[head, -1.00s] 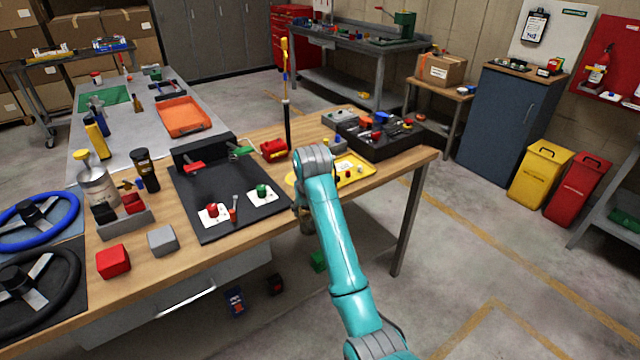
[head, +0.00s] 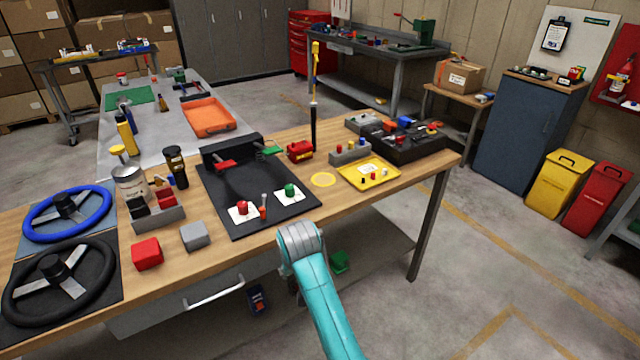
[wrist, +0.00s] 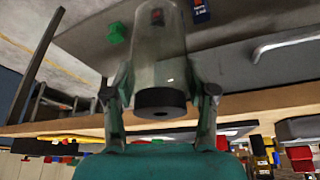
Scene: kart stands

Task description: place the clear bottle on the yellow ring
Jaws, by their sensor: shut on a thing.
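The clear bottle (wrist: 158,55) is a see-through cylinder with a dark round end (wrist: 160,102) towards the wrist camera. My gripper (wrist: 159,92) is shut on it, with one finger on each side, in the wrist view. In the head view my arm's upper link hides the gripper and bottle, in front of the workbench's front edge. The yellow ring (head: 322,180) lies flat on the wooden workbench top, right of the black mat. It is empty and fully visible, behind and a little right of my arm.
The wooden workbench (head: 330,203) has bare wood around the ring. A tall yellow-and-black post (head: 314,90) stands behind. A lower shelf (head: 370,255) is below.

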